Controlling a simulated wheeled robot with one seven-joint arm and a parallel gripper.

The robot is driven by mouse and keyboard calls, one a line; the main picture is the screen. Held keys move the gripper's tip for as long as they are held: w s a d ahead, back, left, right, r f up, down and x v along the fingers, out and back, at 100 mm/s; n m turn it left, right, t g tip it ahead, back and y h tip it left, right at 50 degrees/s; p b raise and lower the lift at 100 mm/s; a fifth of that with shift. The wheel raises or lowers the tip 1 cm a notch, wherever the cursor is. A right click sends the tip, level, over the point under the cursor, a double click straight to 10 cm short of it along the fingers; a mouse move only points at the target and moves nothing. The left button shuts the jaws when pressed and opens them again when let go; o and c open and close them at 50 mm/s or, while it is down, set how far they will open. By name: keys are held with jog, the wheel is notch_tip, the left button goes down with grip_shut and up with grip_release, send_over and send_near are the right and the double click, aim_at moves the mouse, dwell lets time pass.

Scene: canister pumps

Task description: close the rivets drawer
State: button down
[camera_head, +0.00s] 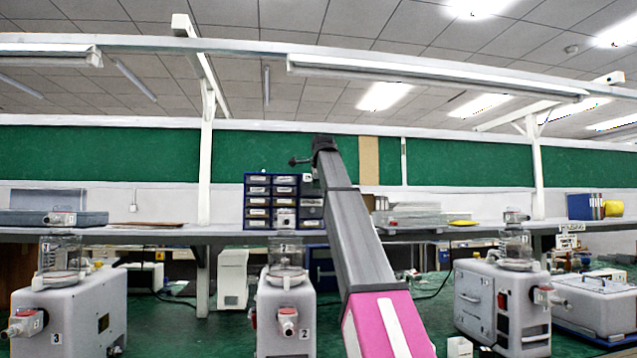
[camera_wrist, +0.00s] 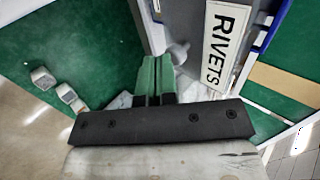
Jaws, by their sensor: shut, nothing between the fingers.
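The rivets drawer shows in the wrist view by its white label (camera_wrist: 222,45) reading RIVETS, upper right of my fingers. A pale rounded knob (camera_wrist: 179,50) is beside the label, close to my fingertips. My gripper (camera_wrist: 156,62) is shut and empty, its green fingers together just left of the knob; I cannot tell whether they touch it. In the head view, my gripper (camera_head: 294,161) is at the upper right of the blue drawer cabinet (camera_head: 271,223). My arm hides part of the cabinet's right side. How far the drawer stands out is unclear.
The cabinet stands on a long grey bench shelf (camera_head: 225,237). Stacked clear trays (camera_head: 408,218) lie to its right. Several grey canister pumps (camera_head: 285,325) stand in front on the green surface. A white upright post (camera_head: 205,170) is left of the cabinet.

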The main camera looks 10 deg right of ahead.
jog(key=shift+w, duration=0.2)
jog(key=w, duration=1)
jog(key=shift+w+r, duration=0.1)
jog(key=shift+w, duration=0.3)
